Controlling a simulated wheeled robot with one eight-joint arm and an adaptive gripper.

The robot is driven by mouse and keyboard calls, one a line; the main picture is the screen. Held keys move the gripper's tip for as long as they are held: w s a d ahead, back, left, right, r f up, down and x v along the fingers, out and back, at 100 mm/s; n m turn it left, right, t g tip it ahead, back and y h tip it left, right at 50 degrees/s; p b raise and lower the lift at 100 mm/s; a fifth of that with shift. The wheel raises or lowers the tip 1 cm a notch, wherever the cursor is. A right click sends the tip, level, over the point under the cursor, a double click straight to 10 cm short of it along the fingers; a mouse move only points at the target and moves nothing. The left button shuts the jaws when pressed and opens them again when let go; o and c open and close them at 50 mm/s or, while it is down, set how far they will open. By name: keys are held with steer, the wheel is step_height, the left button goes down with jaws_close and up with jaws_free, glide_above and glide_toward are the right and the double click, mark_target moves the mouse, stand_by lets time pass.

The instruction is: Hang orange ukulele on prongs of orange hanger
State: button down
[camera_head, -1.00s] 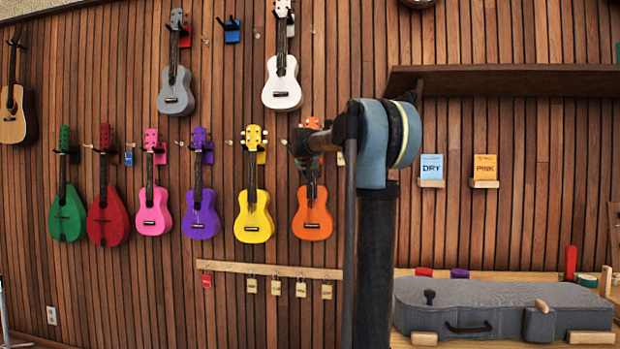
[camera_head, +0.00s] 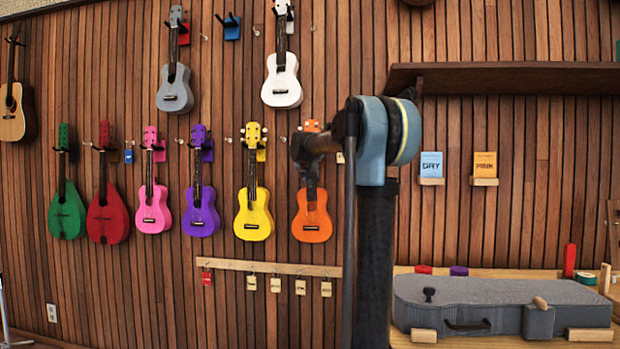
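The orange ukulele (camera_head: 311,222) is upright against or close to the slatted wall, at the right end of the lower row. Its headstock shows above my arm, and part of its neck is hidden behind the arm. My gripper (camera_head: 303,152) is the dark end of the arm, in front of the ukulele's neck. Its fingers cannot be made out, so whether it grips the neck does not show. The orange hanger and its prongs are hidden behind the headstock and my arm.
The yellow ukulele (camera_head: 254,216) hangs close on the left, with purple and pink ones beyond it. A wooden rail with tags (camera_head: 232,264) runs below. A dark shelf (camera_head: 520,78) juts out at upper right. A grey case (camera_head: 460,303) lies on the bench at lower right.

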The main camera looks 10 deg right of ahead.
stand_by(0.3)
steer(key=c, duration=1)
jaws_free()
steer(key=shift+c, duration=0.2)
steer(key=shift+s, duration=0.2)
steer(key=shift+s+a, duration=0.3)
steer(key=shift+s, duration=0.55)
steer(key=shift+s, duration=0.1)
steer(key=shift+s+a, duration=0.2)
steer(key=shift+s, duration=0.35)
steer(key=shift+s+a, duration=0.2)
steer(key=shift+s, duration=0.35)
steer(key=v, duration=1.1)
steer(key=shift+s+r, duration=0.15)
steer(key=shift+s, duration=0.2)
